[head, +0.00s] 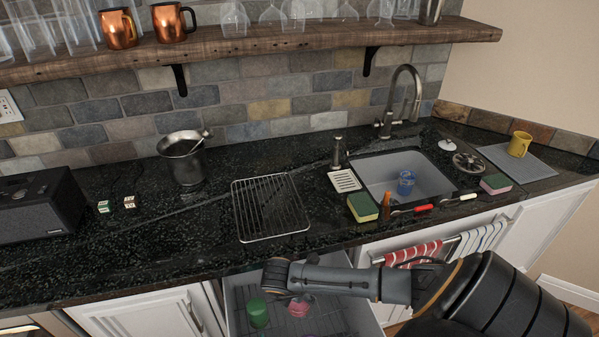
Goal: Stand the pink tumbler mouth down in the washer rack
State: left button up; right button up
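The washer rack (345,318) sits in a pulled-out drawer below the counter, at the bottom centre of the head view. A pink tumbler (299,308) shows in the rack area just below my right wrist. Its upper part is covered by my arm, so which way its mouth faces is unclear. My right gripper (279,291) comes in from the right over the drawer and points down. Its fingers are mostly hidden by the wrist, so I cannot tell if they hold the tumbler. My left gripper is not in view.
A green tumbler (257,313) stands left of the pink one in the rack; a purple item (309,335) shows at the bottom edge. The counter's front edge is just behind my wrist. A wire drying rack (270,207) and a sink with a blue glass (406,181) are above.

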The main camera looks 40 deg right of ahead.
jog(key=f+b, duration=0.3)
jog(key=w+f+b, duration=0.1)
jog(key=f+b, duration=0.2)
jog(key=f, duration=0.1)
jog(key=d+f+b, duration=0.1)
jog(key=f+b, duration=0.2)
jog(key=f, duration=0.1)
jog(key=shift+w+f, duration=0.15)
jog(key=shift+w, duration=0.25)
jog(key=shift+f+b, duration=0.9)
jog(key=shift+b, duration=0.05)
jog(key=shift+f+b, duration=0.3)
jog(key=o, duration=1.5)
jog(key=p+v, duration=0.2)
jog(key=v, duration=0.4)
jog(key=p+v, duration=0.1)
jog(key=v, duration=0.6)
jog(key=p+v, duration=0.2)
jog(key=v, duration=0.4)
jog(key=shift+w+d+r+p, duration=0.1)
jog(key=shift+d+r+p, duration=0.2)
jog(key=shift+d+r, duration=0.05)
